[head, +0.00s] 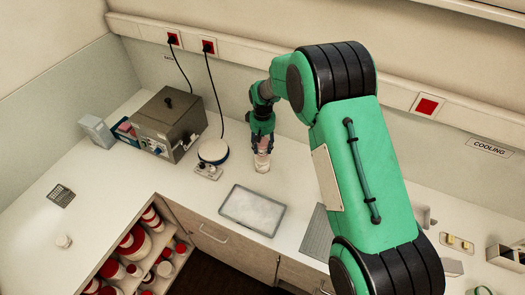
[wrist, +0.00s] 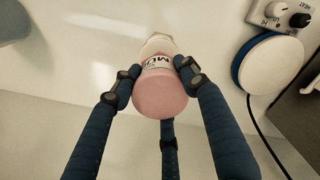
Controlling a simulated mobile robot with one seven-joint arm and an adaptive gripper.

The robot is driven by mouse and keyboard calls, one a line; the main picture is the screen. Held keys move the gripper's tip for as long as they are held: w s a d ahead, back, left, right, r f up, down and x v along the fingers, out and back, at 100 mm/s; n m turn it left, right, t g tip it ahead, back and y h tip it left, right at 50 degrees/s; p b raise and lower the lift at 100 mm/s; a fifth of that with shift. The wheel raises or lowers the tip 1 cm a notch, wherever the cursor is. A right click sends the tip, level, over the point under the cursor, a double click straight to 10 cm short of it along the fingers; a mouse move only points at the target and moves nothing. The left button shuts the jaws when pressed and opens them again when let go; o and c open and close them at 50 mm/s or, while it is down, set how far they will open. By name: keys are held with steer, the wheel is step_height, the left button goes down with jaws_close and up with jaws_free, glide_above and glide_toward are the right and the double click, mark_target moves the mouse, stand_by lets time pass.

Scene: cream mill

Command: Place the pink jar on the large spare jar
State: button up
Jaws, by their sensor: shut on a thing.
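The pink jar (wrist: 162,92) is between the three dark blue fingers of my gripper (wrist: 160,82) in the wrist view, with a white label bearing dark letters on its side. My gripper is shut on it. A pale, whitish jar-like shape (wrist: 158,44) shows just beyond the pink jar; it looks like the large spare jar, but I cannot tell whether the two touch. In the head view my gripper (head: 262,140) points down over the bench, with a pale jar shape (head: 261,163) directly beneath its fingers. The fingers hide much of the pink jar there.
A round white-topped stirrer (head: 213,151) with knobs and a grey metal box (head: 168,122) stand left of my gripper. A grey-rimmed tray (head: 252,211) lies in front. Red-lidded jars (head: 135,241) fill the shelves at lower left.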

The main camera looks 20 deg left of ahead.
mark_target(262, 151)
steer(key=shift+f+p, duration=0.3)
steer(key=shift+f, duration=1.25)
steer(key=shift+f, duration=0.15)
steer(key=o, duration=1.2)
step_height(262, 151, up, 12)
steer(key=shift+r+b, duration=0.15)
steer(key=shift+b, duration=0.8)
steer(key=shift+d+r, duration=0.1)
